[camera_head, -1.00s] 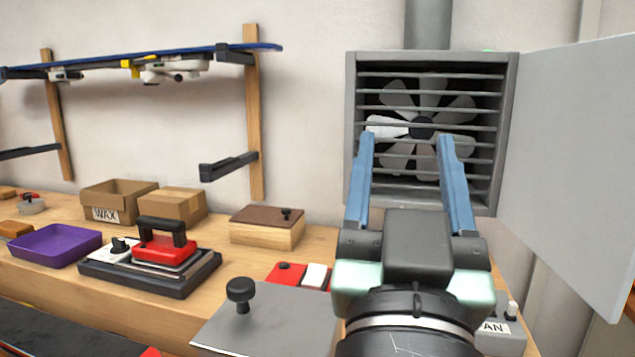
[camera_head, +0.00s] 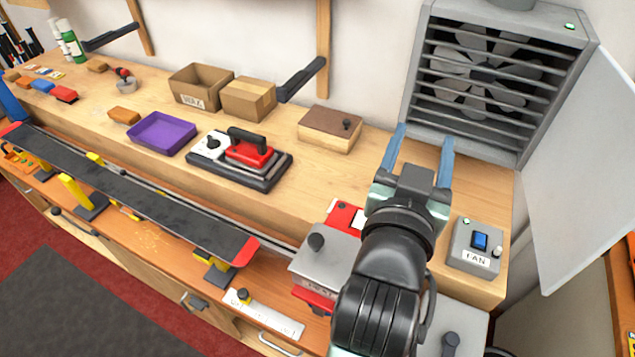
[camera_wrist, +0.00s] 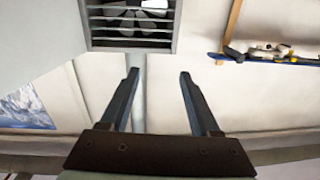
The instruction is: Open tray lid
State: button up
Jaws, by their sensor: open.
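A red box (camera_head: 314,297) with a flat grey lid (camera_head: 340,258) stands at the front of the bench, left of my arm in the head view. A black knob (camera_head: 316,242) sticks up from the lid, which lies closed on top. My arm hides part of the lid's right side. A wooden box (camera_head: 326,143) with a brown lid and small dark knob also stands shut, farther back. My gripper (camera_head: 422,138) is open and empty, its blue fingers raised above the bench, apart from both boxes. In the wrist view its fingers (camera_wrist: 159,80) point toward the wall and vent.
A slatted fan housing (camera_head: 480,80) with its door (camera_head: 585,170) swung open stands behind my gripper. A FAN switch box (camera_head: 477,246) is to the right. A red iron (camera_head: 248,150), purple tray (camera_head: 162,134) and cardboard boxes (camera_head: 248,98) stand left. A ski (camera_head: 130,190) lies in front.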

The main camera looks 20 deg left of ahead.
jog(key=s+a+f+n+y, duration=0.1)
jog(key=s+a+f, duration=0.15)
jog(key=f, duration=0.25)
jog(key=s+a+f+n+y, duration=0.1)
jog(key=s+a+f, duration=0.1)
jog(key=s+f, duration=0.3)
jog(key=n+g+y, duration=0.1)
jog(key=n+y, duration=0.1)
jog(key=y, duration=0.2)
send_near(317, 223)
jog(key=s+d+r, duration=0.2)
jog(key=s+r, duration=0.1)
jog(key=s, duration=0.2)
jog(key=p+x, duration=0.4)
jog(key=x, duration=0.7)
jog(key=shift+w+a+r, duration=0.1)
jog(key=shift+w+r, duration=0.05)
jog(key=shift+w, duration=0.2)
jog(key=shift+w+a, duration=0.25)
jog(key=shift+w, duration=0.45)
grip_shut()
